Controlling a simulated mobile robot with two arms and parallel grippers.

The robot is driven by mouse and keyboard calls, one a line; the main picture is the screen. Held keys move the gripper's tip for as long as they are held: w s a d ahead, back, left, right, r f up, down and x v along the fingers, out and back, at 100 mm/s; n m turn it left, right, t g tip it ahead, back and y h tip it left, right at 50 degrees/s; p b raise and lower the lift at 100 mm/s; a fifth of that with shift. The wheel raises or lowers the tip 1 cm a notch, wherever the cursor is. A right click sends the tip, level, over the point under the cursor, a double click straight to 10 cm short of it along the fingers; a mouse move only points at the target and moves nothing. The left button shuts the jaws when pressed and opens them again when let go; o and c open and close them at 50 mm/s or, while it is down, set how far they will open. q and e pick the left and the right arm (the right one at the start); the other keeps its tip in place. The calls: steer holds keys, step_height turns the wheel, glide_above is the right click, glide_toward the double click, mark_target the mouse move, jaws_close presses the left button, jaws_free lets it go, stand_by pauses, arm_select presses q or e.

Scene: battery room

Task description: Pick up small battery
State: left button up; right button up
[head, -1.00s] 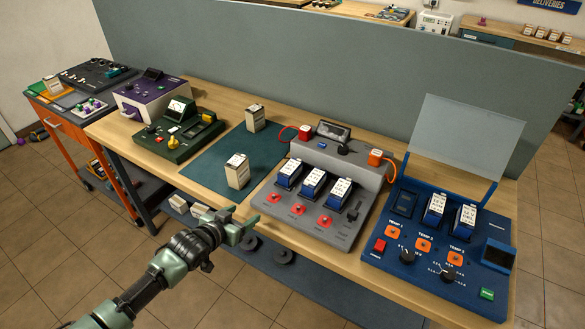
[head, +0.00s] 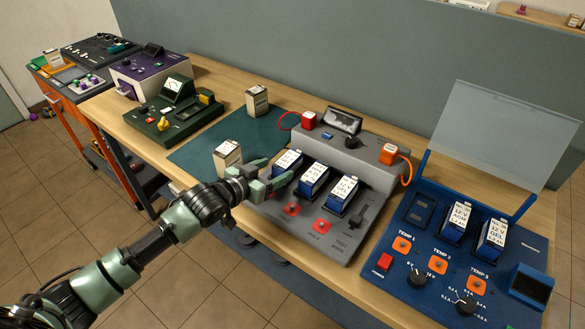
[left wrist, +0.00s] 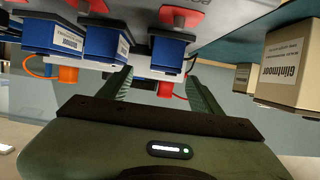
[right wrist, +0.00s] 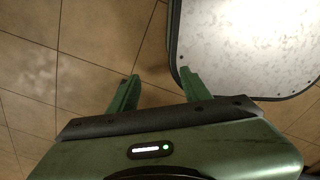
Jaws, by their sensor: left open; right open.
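Three blue batteries with white label tops stand in a row in the grey tester (head: 318,238): left (head: 288,161), middle (head: 314,179) and right (head: 342,192). Two more, left (head: 457,218) and right (head: 492,239), sit in the blue charger (head: 410,285). Which one is the small battery I cannot tell. My left gripper (head: 275,172) is open and empty, just in front of the tester's left battery. In the left wrist view, the tester's batteries (left wrist: 165,52) show upside down beyond its open fingers (left wrist: 160,82). My right gripper (right wrist: 158,80) is open and empty above the tiled floor.
Two tan boxes, front (head: 227,157) and back (head: 257,100), stand on the green mat (head: 198,152) left of the tester. An orange cable (head: 407,170) loops at its right. A raised clear panel (head: 505,135) stands behind the blue charger. A grey partition (head: 350,60) runs behind the bench.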

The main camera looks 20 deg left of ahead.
mark_target(288, 164)
arm_select(q)
steer(key=shift+x, duration=1)
steer(key=shift+w+d+f, duration=0.15)
steer(key=shift+w+f, duration=0.15)
steer(key=shift+w, duration=0.15)
steer(key=x, duration=0.1)
steer(key=p+x, duration=0.1)
steer(key=x, duration=0.2)
steer(key=shift+w+f, duration=0.3)
steer(key=shift+f, duration=0.1)
steer(key=shift+w+f, duration=0.15)
steer(key=shift+w, duration=0.05)
arm_select(e)
steer(key=shift+w+a+r, duration=0.1)
steer(key=shift+w+r, duration=0.35)
arm_select(q)
jaws_close()
arm_select(e)
steer(key=shift+w, duration=0.1)
